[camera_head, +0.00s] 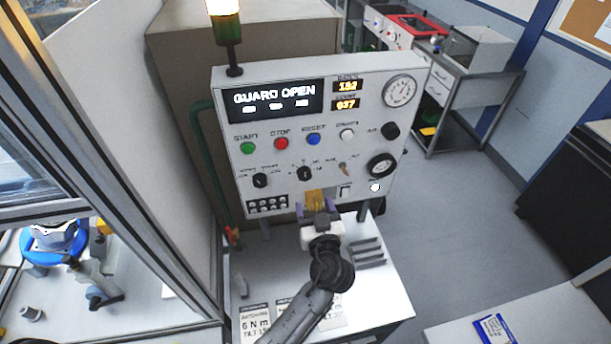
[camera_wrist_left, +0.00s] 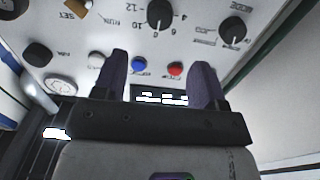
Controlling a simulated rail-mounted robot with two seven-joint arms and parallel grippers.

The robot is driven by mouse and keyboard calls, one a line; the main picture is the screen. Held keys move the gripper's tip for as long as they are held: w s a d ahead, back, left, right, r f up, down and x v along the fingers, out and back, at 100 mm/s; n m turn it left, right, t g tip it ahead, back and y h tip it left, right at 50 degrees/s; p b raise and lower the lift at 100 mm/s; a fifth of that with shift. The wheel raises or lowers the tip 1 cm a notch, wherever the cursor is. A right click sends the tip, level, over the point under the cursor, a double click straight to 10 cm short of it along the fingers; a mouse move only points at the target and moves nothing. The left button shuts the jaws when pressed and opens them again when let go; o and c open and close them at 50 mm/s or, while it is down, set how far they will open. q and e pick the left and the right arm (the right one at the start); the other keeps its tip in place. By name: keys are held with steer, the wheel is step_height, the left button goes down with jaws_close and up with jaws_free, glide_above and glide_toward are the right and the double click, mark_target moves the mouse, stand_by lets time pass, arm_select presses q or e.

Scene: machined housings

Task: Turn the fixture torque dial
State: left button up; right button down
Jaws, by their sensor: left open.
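The torque dial is a black knob with a white pointer line and a numbered scale on the grey control panel. It sits in the middle of the panel's lower row in the head view (camera_head: 305,173) and at the top centre of the left wrist view (camera_wrist_left: 160,14). My left gripper (camera_head: 316,208) is open and empty just below the dial, in front of the panel's lower edge. In the left wrist view its two purple fingers (camera_wrist_left: 159,65) are spread, and the dial lies beyond them, apart from both. My right gripper is not in view.
A mode knob (camera_head: 260,180) sits left of the dial, and an orange key switch (camera_head: 343,168) right of it. Green, red, blue and white buttons line the row above. A yellow piece (camera_head: 315,196) shows behind my fingers. A white bench (camera_head: 385,290) lies below.

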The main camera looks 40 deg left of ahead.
mark_target(305, 176)
arm_select(q)
steer(key=p+x, duration=0.2)
steer(key=x, duration=0.8)
steer(key=shift+w, duration=0.15)
steer(key=c, duration=0.9)
